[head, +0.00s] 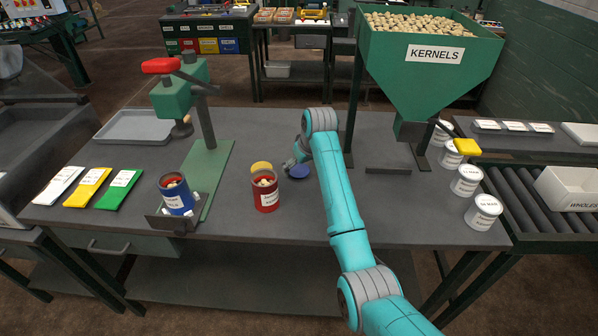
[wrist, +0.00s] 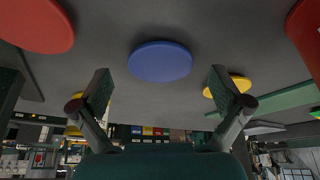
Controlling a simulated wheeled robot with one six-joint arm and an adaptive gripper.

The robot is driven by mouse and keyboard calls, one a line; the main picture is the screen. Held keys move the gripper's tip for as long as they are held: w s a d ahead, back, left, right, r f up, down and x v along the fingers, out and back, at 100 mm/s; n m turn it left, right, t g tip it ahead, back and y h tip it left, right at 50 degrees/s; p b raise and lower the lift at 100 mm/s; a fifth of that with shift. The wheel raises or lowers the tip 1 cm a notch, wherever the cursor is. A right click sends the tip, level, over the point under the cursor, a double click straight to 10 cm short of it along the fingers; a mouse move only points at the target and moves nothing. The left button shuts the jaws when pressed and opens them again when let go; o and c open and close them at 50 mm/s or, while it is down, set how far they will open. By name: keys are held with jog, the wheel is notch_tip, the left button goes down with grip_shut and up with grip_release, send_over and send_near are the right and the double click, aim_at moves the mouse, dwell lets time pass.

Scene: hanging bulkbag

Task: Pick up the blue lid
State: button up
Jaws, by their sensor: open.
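The blue lid (head: 299,172) is a flat round disc lying on the grey workbench, just left of my arm in the head view. In the wrist view the blue lid (wrist: 160,61) lies centred ahead of the fingertips. My gripper (head: 292,160) is low over the bench beside the lid, partly hidden by my own arm. In the wrist view my gripper (wrist: 159,84) is open and empty, with one finger to each side of the lid's line. The lid is not held.
A yellow lid (head: 261,166) lies left of the blue one, behind a red can (head: 265,192). A red lid (wrist: 36,25) shows in the wrist view. A green press (head: 182,92) with a blue can (head: 176,196) stands left; a kernels hopper (head: 425,75) stands right.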

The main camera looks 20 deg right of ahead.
jog(key=shift+w+a+f, duration=0.1)
jog(key=shift+w+f, duration=0.1)
jog(key=shift+f, duration=0.25)
jog(key=c, duration=0.9)
